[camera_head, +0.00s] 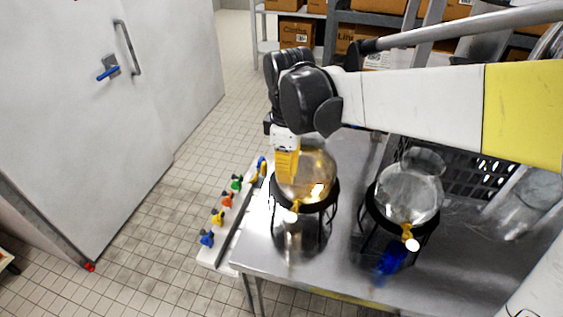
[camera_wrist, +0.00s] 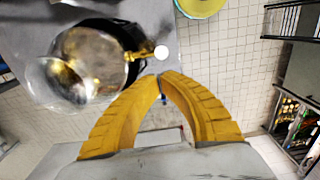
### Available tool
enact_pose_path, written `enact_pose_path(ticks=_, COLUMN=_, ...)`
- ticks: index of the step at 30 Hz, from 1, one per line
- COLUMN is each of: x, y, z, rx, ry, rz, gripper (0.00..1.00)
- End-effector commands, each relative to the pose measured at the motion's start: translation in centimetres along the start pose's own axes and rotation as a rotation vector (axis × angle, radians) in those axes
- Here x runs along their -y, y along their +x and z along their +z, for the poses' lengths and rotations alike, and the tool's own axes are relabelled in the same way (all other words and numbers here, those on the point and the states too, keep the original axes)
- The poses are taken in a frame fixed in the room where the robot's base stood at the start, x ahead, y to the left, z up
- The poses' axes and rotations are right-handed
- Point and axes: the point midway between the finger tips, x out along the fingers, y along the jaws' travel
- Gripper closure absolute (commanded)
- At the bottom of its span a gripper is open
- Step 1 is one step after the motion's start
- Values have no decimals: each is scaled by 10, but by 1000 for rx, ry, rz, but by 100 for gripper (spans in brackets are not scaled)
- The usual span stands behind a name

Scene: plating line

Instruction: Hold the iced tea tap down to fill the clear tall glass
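The iced tea dispenser (camera_head: 318,178) is a round glass globe of amber liquid in a black wire stand on the steel table. Its yellow tap (camera_head: 292,215) has a white round end. The tap (camera_wrist: 145,54) and globe (camera_wrist: 92,52) also show in the wrist view. My gripper (camera_head: 287,180) has yellow fingers and is at the left side of the globe. In the wrist view its fingertips (camera_wrist: 161,76) meet just below the tap's white end, with nothing seen between them; contact is unclear. I cannot clearly make out the clear tall glass; the area under the tap is dim and reflective.
A second dispenser with clear liquid (camera_head: 408,197) stands to the right, with a blue cup (camera_head: 390,262) below its yellow tap. Several coloured valves (camera_head: 227,200) line a white rail left of the table (camera_head: 300,268). A black crate (camera_head: 480,178) sits behind. Tiled floor lies open at left.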

Motion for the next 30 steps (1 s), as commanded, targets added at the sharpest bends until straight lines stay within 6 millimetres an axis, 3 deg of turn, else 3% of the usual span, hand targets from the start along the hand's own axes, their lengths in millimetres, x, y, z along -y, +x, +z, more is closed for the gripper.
enact_pose_path(ticks=5, x=0, y=13, z=0, rx=0, ry=1, rz=0, gripper=100)
enact_pose_path(ticks=21, x=-1, y=118, z=0, rx=-1, ry=2, rz=1, gripper=100)
enact_pose_path(ticks=30, x=0, y=139, z=0, rx=-1, ry=2, rz=1, gripper=100)
